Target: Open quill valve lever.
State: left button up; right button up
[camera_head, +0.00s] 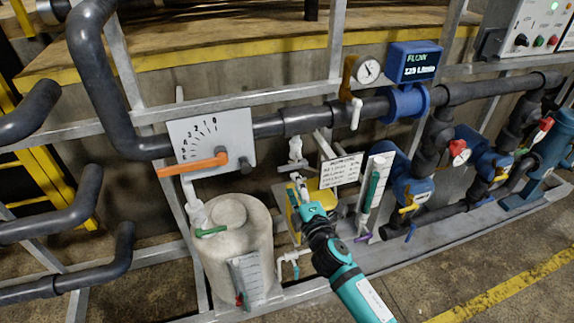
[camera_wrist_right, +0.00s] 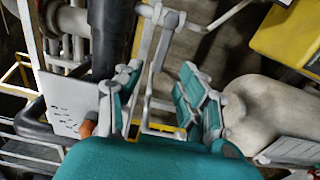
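A small pale grey valve fitting with a handle (camera_head: 296,153) hangs under the dark main pipe in the head view; it may be the quill valve, but I see no label confirming it. In the right wrist view a grey fitting with thin rods (camera_wrist_right: 163,20) lies beyond and between my fingers. My right gripper (camera_head: 298,190) is just below the valve fitting. Its teal and grey fingers (camera_wrist_right: 162,98) are spread apart in the wrist view, with nothing clearly clasped. Contact with the rods cannot be told. My left gripper is out of view.
A plate with an orange lever (camera_head: 195,165) is left of the gripper. A pale tank (camera_head: 228,250) stands below left. A yellow box (camera_head: 326,194) and a white sign (camera_head: 341,170) are close by. A white lever (camera_head: 356,113) hangs below the gauge (camera_head: 368,70). Floor is clear at lower right.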

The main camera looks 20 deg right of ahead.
aim_at(288, 170)
jog(key=w, duration=0.8)
jog(key=shift+w+a, duration=0.1)
jog(key=shift+a, duration=0.05)
grip_shut()
jog(key=shift+f, duration=0.1)
